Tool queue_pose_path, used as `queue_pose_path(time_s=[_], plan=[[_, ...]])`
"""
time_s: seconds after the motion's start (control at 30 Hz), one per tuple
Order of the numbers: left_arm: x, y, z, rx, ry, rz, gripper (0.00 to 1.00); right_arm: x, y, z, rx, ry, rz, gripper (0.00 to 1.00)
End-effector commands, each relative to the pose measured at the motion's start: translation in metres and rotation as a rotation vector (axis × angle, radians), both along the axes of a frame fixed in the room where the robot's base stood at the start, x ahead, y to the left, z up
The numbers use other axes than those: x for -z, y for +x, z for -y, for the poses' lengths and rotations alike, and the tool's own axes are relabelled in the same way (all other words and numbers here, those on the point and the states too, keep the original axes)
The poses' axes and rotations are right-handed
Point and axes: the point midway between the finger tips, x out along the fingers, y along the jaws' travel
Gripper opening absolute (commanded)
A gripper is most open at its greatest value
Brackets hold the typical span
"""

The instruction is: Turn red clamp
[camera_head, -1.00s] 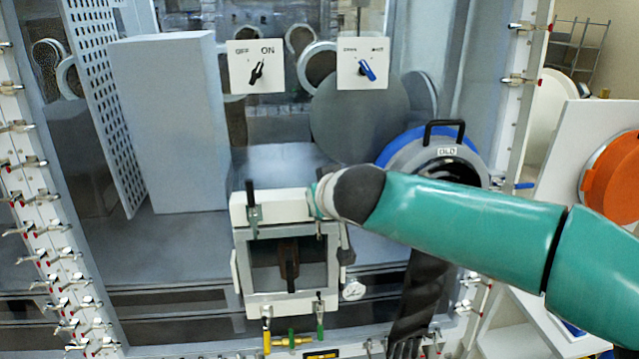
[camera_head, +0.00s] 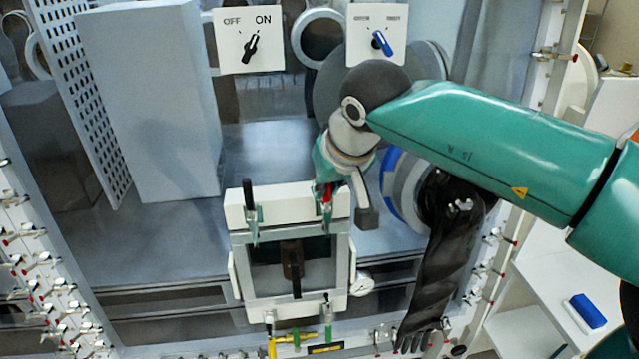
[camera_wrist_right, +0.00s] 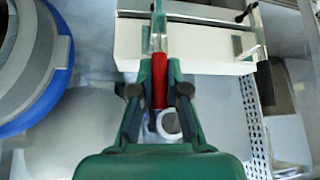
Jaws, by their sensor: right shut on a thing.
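The red clamp (camera_head: 327,193) is at the upper right corner of the white framed box (camera_head: 282,201) in the head view. In the right wrist view the clamp's red handle (camera_wrist_right: 159,82) lies between the two green fingers. My right gripper (camera_head: 325,183) is shut on that handle, and its own wrist partly hides the clamp in the head view. The gripper also shows in the right wrist view (camera_wrist_right: 159,95). My left gripper is not in view.
A black-handled clamp (camera_head: 251,212) stands at the box's upper left. Green (camera_head: 328,315) and yellow (camera_head: 271,343) handles are below. A black glove (camera_head: 440,260) hangs at the right. Switch plates (camera_head: 249,40) are above.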

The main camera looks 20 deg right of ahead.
Motion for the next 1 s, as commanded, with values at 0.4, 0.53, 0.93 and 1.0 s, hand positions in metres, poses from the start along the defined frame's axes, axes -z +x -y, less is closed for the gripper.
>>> queue_pose_path(time_s=[0.4, 0.53, 0.93, 1.0], plan=[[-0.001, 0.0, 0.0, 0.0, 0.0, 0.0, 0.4, -0.007, -0.002, 0.008, 0.02, 0.012, 0.023, 0.34], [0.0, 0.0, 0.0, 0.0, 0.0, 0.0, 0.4, -0.005, -0.003, 0.009, 0.024, 0.011, 0.018, 0.4], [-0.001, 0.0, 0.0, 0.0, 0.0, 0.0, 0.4, -0.015, -0.01, 0.01, 0.024, 0.01, 0.016, 0.4], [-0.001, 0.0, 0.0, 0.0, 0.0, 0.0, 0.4, -0.024, -0.015, 0.01, 0.024, 0.01, 0.017, 0.4]])
